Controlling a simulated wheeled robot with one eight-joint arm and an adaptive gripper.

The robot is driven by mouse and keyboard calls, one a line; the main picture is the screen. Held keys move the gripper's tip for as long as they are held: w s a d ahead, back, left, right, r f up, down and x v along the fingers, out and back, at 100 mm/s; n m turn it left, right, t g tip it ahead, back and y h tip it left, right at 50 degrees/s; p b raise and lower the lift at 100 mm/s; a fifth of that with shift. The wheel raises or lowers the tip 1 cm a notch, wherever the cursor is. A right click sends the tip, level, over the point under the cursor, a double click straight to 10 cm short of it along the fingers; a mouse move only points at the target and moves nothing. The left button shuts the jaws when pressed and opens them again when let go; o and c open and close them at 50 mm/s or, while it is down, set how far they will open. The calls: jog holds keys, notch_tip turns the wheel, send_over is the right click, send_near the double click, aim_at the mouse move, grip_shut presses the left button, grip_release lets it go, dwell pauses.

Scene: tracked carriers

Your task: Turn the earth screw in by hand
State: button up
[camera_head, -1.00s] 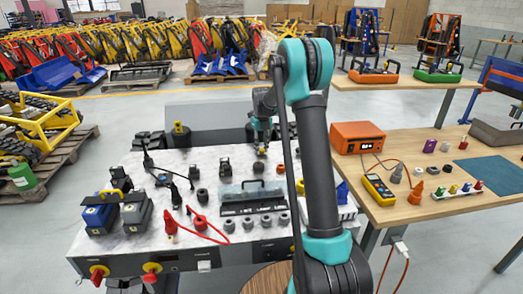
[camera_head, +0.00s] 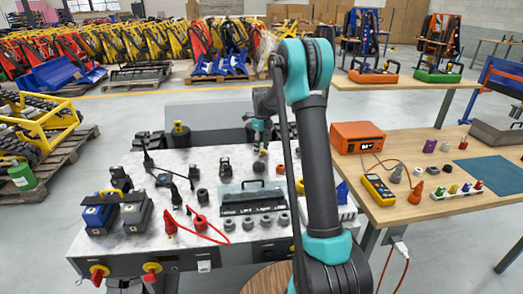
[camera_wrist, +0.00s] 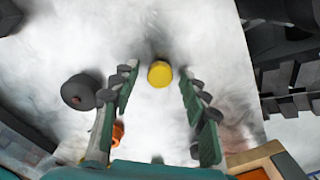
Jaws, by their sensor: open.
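In the wrist view a round yellow knob (camera_wrist: 160,74), likely the head of the earth screw, stands on the white marbled top. My gripper (camera_wrist: 158,70) is open, with one green finger on each side of the knob and a gap on both sides. The fingers hold nothing. In the head view my gripper (camera_head: 262,140) points down over the far right part of the white panel (camera_head: 150,215), partly behind my arm. The screw's thread and hole are not visible.
A dark round knob (camera_wrist: 82,92) stands left of the fingers, and an orange piece (camera_wrist: 118,132) shows beside the left finger. Dark blocks (camera_wrist: 290,85) lie to the right.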

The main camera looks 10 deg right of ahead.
jog(key=n, duration=0.6)
jog(key=shift+n, duration=0.4)
jog(key=n, duration=0.6)
jog(key=shift+n, duration=0.4)
jog(key=n, duration=0.5)
jog(key=shift+n, duration=0.4)
jog(key=n, duration=0.4)
